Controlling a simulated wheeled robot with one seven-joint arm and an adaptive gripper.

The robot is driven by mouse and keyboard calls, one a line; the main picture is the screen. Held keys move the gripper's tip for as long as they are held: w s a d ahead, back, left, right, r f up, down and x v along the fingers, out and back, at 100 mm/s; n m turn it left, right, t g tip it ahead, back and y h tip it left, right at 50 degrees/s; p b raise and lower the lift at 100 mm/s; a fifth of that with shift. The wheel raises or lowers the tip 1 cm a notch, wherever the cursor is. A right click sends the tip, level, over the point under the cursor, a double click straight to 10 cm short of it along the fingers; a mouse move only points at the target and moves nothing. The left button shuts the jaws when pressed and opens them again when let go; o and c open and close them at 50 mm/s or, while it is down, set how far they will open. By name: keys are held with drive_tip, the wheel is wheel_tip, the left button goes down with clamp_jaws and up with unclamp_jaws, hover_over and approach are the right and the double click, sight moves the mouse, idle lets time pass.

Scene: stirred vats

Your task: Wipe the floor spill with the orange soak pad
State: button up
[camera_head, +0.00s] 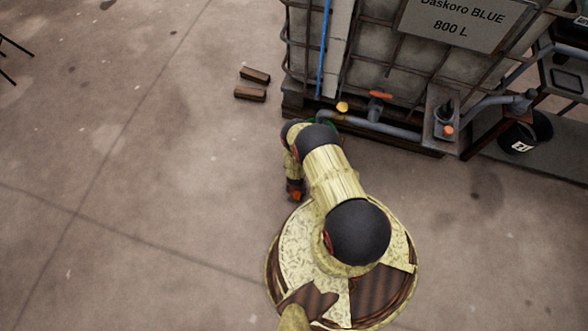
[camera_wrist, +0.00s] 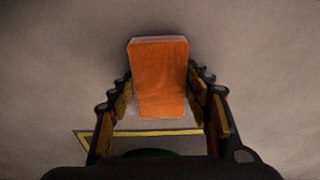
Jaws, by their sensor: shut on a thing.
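My gripper (camera_wrist: 161,88) is shut on the orange soak pad (camera_wrist: 160,70), a block held between the two fingers in the wrist view. In the head view my gripper (camera_head: 295,188) reaches down near the floor, left of the tank's base. Only a small orange part of the pad (camera_head: 297,195) shows there. I cannot tell whether the pad touches the floor. I cannot make out the floor spill for certain in either view; my arm hides part of the floor by the tank.
A caged tank (camera_head: 385,70) labelled 800 L stands at upper right, with an orange-handled valve (camera_head: 381,94) and grey pipe. Two brown blocks (camera_head: 250,94) lie left of it. A black bucket (camera_head: 527,133) is at right.

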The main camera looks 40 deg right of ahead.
sight(306, 194)
drive_tip(key=shift+s+d, duration=0.55)
drive_tip(key=shift+s, duration=0.3)
drive_tip(key=shift+s+d, duration=0.5)
drive_tip(key=shift+s, duration=0.35)
drive_tip(key=shift+s+d, duration=1.65)
drive_tip(key=shift+s, duration=0.1)
drive_tip(key=shift+s+d, duration=0.5)
drive_tip(key=shift+s, duration=0.2)
drive_tip(key=shift+s+d, duration=0.45)
drive_tip(key=shift+s, duration=0.2)
drive_tip(key=shift+w, duration=0.1)
drive_tip(key=shift+w+a, duration=1.05)
drive_tip(key=shift+w, duration=0.3)
drive_tip(key=shift+w+a, duration=1.05)
drive_tip(key=shift+w, duration=0.25)
drive_tip(key=shift+w+a+f, duration=0.1)
drive_tip(key=shift+w+a, duration=0.45)
drive_tip(key=shift+w, duration=0.2)
drive_tip(key=shift+w+a, duration=0.5)
drive_tip(key=shift+w, duration=0.2)
drive_tip(key=shift+w+a, duration=1.05)
drive_tip(key=shift+w, duration=0.2)
